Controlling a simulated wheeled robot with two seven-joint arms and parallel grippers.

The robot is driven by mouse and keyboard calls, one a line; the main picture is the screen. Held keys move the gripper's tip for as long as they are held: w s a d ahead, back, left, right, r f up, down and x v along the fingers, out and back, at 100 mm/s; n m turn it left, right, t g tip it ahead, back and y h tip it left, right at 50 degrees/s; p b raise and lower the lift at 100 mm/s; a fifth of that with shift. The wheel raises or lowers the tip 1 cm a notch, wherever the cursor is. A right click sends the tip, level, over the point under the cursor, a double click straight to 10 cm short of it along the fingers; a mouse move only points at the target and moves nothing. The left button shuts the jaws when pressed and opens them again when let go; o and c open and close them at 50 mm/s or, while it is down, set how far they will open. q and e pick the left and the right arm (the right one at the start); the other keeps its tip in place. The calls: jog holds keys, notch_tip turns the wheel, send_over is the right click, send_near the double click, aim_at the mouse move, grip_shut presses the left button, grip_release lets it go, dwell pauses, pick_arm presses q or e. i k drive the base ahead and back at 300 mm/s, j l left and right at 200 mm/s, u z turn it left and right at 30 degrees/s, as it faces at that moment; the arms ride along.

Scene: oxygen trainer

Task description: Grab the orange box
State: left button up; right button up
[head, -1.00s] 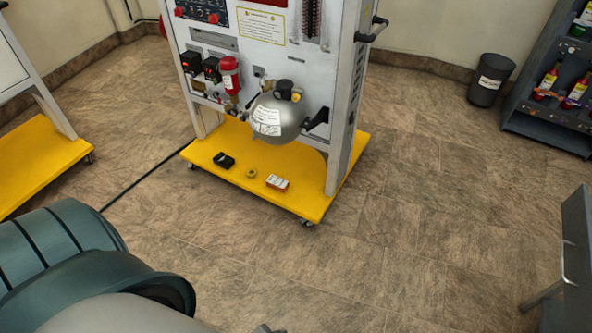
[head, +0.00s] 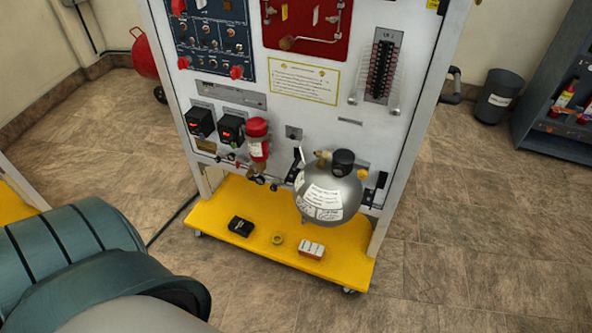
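A small box with a white top and orange-red sides (head: 311,249) lies on the yellow base shelf (head: 342,268) of the trainer stand, near its front right. A small yellow ring-like item (head: 277,239) and a black item (head: 240,227) lie to its left on the same shelf. A grey round tank (head: 328,195) hangs on the panel just above and behind the box. Part of my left arm fills the lower left corner. Neither gripper shows in the head view.
The white trainer panel (head: 300,90) stands upright on the wheeled yellow base. A dark bin (head: 498,96) and a grey shelf with bottles (head: 560,125) stand at the right. A red tank (head: 145,54) is at the back left. The tiled floor right of the stand is clear.

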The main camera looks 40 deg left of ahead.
aim_at(312, 250)
jog(key=j, duration=0.65)
jog(key=i+j, duration=0.1)
jog(key=j, duration=0.55)
